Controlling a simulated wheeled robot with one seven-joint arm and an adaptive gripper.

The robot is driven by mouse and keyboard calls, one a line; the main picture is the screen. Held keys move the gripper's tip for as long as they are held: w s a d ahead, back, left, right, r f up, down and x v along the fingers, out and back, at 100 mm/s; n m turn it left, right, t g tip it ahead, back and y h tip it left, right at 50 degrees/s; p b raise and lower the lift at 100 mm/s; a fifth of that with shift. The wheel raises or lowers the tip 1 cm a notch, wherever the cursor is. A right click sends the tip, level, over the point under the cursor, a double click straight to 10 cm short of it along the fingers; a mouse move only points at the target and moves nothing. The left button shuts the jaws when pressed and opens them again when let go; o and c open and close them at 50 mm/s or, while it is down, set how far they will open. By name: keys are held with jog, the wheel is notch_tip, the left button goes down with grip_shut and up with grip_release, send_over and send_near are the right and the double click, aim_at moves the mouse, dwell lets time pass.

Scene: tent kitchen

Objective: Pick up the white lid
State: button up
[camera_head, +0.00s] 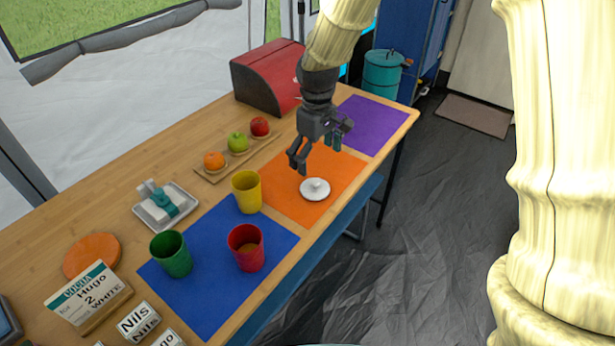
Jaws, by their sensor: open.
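The white lid (315,190) is a small round disc with a knob on top. It lies flat on the orange mat (283,201), near the table's front edge. My gripper (319,155) is dark grey and hangs from my arm above the orange mat. Its fingers are apart and nothing shows between them. It is above the lid in the picture and apart from it; the exact height gap is hard to tell.
Yellow (247,191), red (246,248) and green (171,254) cups stand left of the lid. A red bread box (268,78) stands at the back. The purple mat (370,124) is clear.

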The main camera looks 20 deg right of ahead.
jog(key=shift+w+d+f, duration=0.15)
jog(key=shift+d+f, duration=0.05)
jog(key=shift+f, duration=0.45)
send_over(315, 182)
jog(key=f, duration=0.4)
jog(key=shift+s+a, duration=0.2)
jog(key=shift+a, duration=0.1)
jog(key=shift+w+d+f, duration=0.1)
jog(key=shift+d+f, duration=0.05)
jog(key=shift+f, duration=1.25)
jog(key=shift+w+d+f, duration=0.1)
jog(key=shift+d+f, duration=0.05)
jog(key=shift+f, duration=1.2)
jog(key=c, duration=1.2)
jog(key=shift+c, duration=0.2)
